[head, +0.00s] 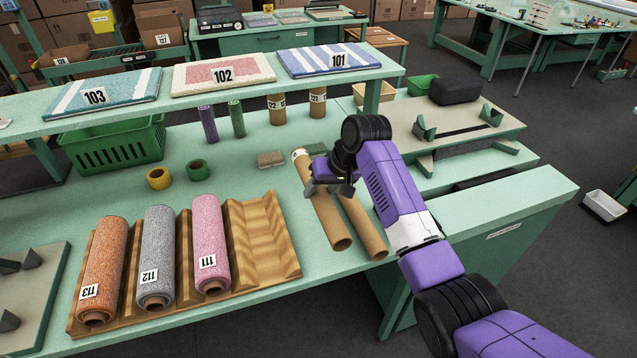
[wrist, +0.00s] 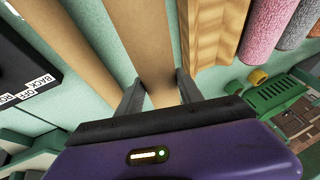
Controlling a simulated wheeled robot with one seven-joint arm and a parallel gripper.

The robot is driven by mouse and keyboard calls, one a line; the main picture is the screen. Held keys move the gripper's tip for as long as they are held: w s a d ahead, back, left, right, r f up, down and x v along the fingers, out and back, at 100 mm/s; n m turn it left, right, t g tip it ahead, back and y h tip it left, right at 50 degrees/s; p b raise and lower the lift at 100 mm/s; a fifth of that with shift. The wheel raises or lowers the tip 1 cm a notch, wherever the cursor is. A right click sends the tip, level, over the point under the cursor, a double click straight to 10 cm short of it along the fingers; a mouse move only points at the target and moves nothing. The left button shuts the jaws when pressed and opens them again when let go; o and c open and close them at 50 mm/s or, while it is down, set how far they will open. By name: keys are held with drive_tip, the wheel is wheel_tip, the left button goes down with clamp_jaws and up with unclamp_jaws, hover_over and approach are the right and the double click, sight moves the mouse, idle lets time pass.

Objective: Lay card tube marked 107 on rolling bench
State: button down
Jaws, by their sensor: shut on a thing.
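Two brown card tubes lie side by side on the green bench (head: 225,160). My gripper (head: 329,187) is shut on the left card tube (head: 325,212), the one nearer the wooden cradle. The wrist view also shows this tube (wrist: 140,30) between my gripper's fingers (wrist: 160,92). It has a white label at its far end, too small to read. The right card tube (head: 362,228) lies close beside it, partly hidden by my gripper; it also shows in the wrist view (wrist: 75,28). I cannot tell whether the held tube touches the bench. No 107 can be read.
A wooden cradle (head: 262,232) holds rolls marked 113, 112 and 111 to the left. A grey board with green brackets (head: 465,130) stands behind right. A raised shelf (head: 205,97) carries mats 103, 102 and 101. A green basket (head: 115,145) sits at the left.

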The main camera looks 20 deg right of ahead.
sight(331, 203)
drive_tip(key=shift+f+b, duration=2.5)
drive_tip(key=shift+f, duration=0.3)
drive_tip(key=shift+f+b, duration=0.7)
drive_tip(key=shift+f, duration=1.05)
drive_tip(key=c, duration=0.7)
unclamp_jaws()
drive_tip(key=v, duration=0.7)
drive_tip(key=shift+s+d+r+b, duration=0.15)
drive_tip(key=shift+r+b, duration=0.15)
drive_tip(key=shift+r, duration=0.05)
